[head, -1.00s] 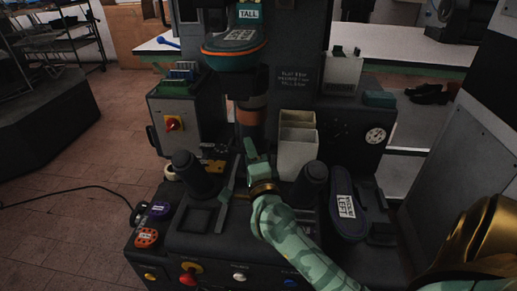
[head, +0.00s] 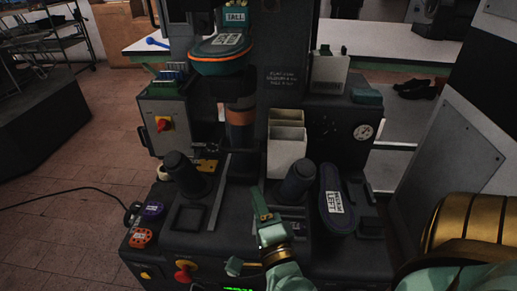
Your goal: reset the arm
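My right gripper (head: 261,206) is teal with a brass-coloured band and reaches up from the lower right. It is over the front of the dark heel press (head: 235,247), between the two dark posts. I see nothing held in it, and its finger gap is not clear. My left gripper is not in view. The press has an upper pad with an orange rim (head: 222,57) and a TALL label above it. The left post (head: 183,174) and the right post (head: 299,182) stand upright on the press.
A dark sole-shaped piece labelled LEFT (head: 336,203) lies right of the right post. Pale bins (head: 286,153) stand behind my gripper. A red knob (head: 184,272) and an orange control (head: 141,238) are at the front left. Open floor (head: 70,235) lies left.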

